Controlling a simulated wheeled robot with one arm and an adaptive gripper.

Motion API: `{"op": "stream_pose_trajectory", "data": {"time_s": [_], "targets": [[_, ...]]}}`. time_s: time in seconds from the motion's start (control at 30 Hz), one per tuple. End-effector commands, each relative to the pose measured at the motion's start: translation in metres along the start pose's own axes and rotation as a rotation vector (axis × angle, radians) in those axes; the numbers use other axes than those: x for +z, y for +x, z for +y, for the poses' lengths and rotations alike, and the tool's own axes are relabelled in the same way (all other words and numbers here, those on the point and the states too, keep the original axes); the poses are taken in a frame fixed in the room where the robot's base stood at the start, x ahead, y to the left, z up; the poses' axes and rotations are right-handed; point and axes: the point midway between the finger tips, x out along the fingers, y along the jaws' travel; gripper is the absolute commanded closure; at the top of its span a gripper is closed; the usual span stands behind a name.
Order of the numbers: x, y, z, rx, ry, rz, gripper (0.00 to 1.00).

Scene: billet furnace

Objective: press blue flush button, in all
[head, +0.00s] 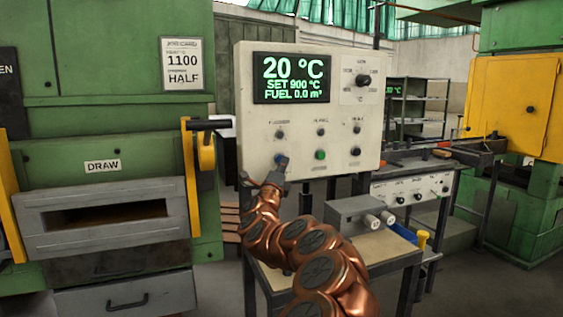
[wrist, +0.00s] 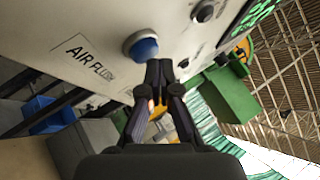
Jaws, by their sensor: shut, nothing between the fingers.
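The blue flush button (head: 281,159) sits in the lower left of the cream control panel (head: 254,122). In the wrist view the blue button (wrist: 143,49) shows as a dome in a grey collar, with a label starting "AIR FLU" beside it. My gripper (head: 277,177) is shut and empty, just below the button in the head view. In the wrist view my gripper's closed fingertips (wrist: 159,64) lie right beside the button's lower right edge. I cannot tell whether they touch it.
The panel also carries a green button (head: 320,155), a dark knob (head: 363,81), several small controls and a display (head: 291,78) reading 20 °C. The green furnace (head: 105,135) stands at left. A table (head: 385,249) with a grey box (head: 352,212) is below the panel.

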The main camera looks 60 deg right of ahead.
Motion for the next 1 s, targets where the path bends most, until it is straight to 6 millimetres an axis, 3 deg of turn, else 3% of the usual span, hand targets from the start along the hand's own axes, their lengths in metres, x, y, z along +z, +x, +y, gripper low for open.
{"op": "stream_pose_trajectory", "data": {"time_s": [1.0], "targets": [[0.0040, 0.0053, 0.0039, 0.000, 0.000, 0.000, 1.00]]}}
